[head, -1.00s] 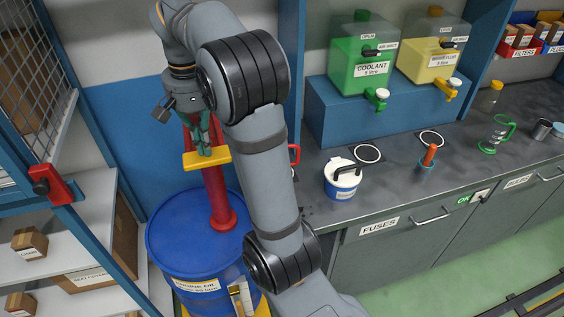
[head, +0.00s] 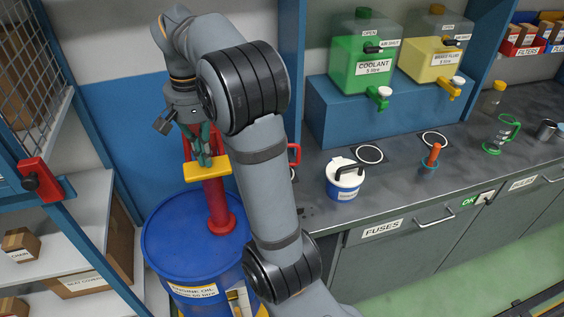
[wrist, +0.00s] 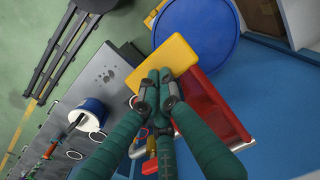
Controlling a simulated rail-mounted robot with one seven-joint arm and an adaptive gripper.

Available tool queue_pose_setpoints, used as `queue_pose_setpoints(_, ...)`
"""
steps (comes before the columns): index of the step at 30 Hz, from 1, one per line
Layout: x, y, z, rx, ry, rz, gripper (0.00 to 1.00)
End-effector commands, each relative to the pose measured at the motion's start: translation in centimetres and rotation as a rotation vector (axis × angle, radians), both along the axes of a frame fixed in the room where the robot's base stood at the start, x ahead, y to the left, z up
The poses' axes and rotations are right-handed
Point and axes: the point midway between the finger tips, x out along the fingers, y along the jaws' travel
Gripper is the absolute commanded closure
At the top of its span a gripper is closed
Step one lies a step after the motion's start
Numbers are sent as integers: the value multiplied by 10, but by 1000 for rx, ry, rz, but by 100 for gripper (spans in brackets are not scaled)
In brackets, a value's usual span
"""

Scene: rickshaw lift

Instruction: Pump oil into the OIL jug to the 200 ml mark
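The blue engine oil drum (head: 165,235) carries a red pump (head: 216,200) with a flat yellow handle (head: 207,171) on top. My gripper (head: 205,160) is over the handle, pointing down. In the wrist view the green fingers of my gripper (wrist: 158,76) are together, with their tips at the edge of the yellow handle (wrist: 181,54); nothing shows between them. A red loop handle (head: 295,153) shows beside my arm on the bench side; whether it belongs to the OIL jug cannot be told, as my arm hides what is next to it. No oil level or 200 ml mark is readable.
On the bench stand a white-lidded blue tub (head: 344,180), a green-handled jug (head: 501,134), and coolant (head: 362,55) and brake fluid (head: 432,58) tanks on a blue riser. Shelves with boxes (head: 20,245) stand left of the drum.

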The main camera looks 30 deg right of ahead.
Motion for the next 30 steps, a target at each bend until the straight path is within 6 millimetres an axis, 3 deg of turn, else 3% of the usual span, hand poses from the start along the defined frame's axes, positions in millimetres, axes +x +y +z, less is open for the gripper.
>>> queue_pose_setpoints(8,-1,0,9,1,5,-1,100)
queue_pose_setpoints(30,-1,0,106,1,3,0,100)
